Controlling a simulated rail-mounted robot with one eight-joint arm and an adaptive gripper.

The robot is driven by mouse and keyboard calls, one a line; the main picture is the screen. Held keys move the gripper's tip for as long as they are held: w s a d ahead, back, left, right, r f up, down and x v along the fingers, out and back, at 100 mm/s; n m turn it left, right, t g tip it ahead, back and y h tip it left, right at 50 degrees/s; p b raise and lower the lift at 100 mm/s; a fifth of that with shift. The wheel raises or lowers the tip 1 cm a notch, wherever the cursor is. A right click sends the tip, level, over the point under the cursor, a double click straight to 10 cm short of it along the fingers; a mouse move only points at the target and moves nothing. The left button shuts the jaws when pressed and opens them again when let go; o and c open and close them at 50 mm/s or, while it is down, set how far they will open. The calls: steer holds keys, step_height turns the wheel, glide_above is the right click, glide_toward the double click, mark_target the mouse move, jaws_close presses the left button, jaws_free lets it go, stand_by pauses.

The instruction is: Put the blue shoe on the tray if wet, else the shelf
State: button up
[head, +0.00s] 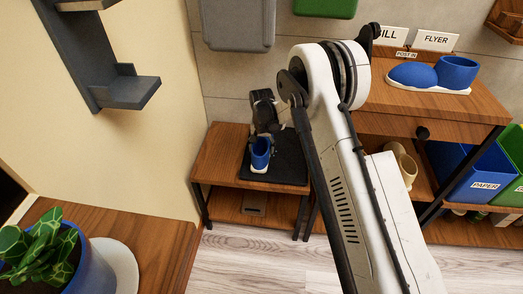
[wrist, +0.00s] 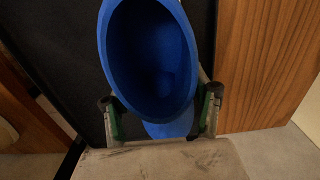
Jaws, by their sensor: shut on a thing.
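A blue shoe with a white sole (head: 260,154) is held upright by my gripper at the black tray (head: 290,170) on the low wooden rack. I cannot tell whether its sole touches the tray. My gripper (head: 263,133) is shut on the shoe. In the wrist view the shoe's open top (wrist: 150,60) faces the camera between the two fingers of my gripper (wrist: 160,112). Dark tray surface (wrist: 60,60) shows beside the shoe. Another blue shoe (head: 455,74) with a white sole stands on the wooden desk at the right. No wetness is visible on either shoe.
The low rack (head: 225,150) has a lower shelf (head: 235,202) with a small brown item. Beige shoes (head: 402,163) sit under the desk, beside a blue paper bin (head: 470,170). A potted plant (head: 45,250) stands at front left, and a grey wall shelf (head: 125,92) hangs above.

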steer(key=shift+f, duration=0.2)
steer(key=o, duration=1.4)
steer(key=shift+o, duration=0.2)
steer(key=shift+r, duration=0.15)
step_height(320, 180, up, 12)
steer(key=p, duration=0.4)
step_height(320, 180, up, 15)
steer(key=t, duration=0.2)
glide_above(262, 151)
steer(key=s+d, duration=0.5)
steer(key=d, duration=0.2)
steer(key=s+d+r+t, duration=0.1)
steer(key=s+d+r, duration=0.6)
steer(key=s+r, duration=0.45)
steer(key=s+d+t, duration=0.1)
steer(key=s+d, duration=0.2)
steer(key=s, duration=0.5)
steer(key=s+d+t, duration=0.1)
steer(key=s+d, duration=0.2)
steer(key=s, duration=0.5)
steer(key=s+d+r+n+t, duration=0.1)
steer(key=s+d+t, duration=0.1)
steer(key=s, duration=0.6)
steer(key=shift+d, duration=0.75)
